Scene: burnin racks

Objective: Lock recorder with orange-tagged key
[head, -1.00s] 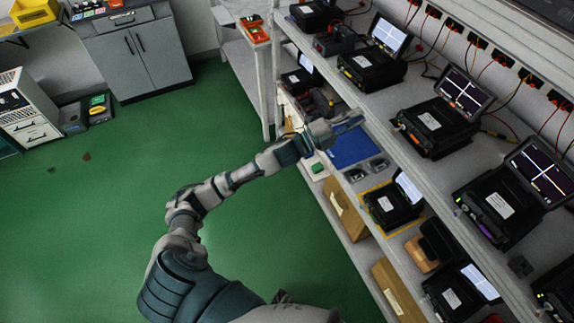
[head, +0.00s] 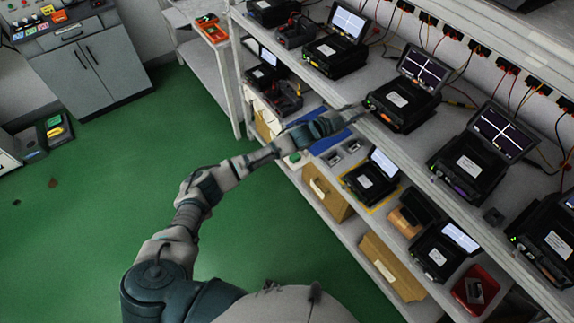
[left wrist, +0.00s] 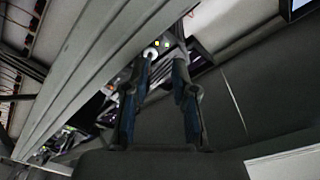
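A black recorder (head: 398,102) with its screen lid raised sits on the upper shelf, and small green lights show at its near left corner. My left gripper (head: 362,113) is at the shelf's front edge, just left of this recorder. In the left wrist view, the two fingers of my left gripper (left wrist: 163,68) are apart, with no held thing visible between them. A round pale part and small green and yellow lights show just beyond the fingertips. I cannot make out an orange-tagged key. My right gripper is not in view.
More recorders (head: 468,165) stand along the upper shelf, with cables behind. The green floor (head: 90,230) is open at left.

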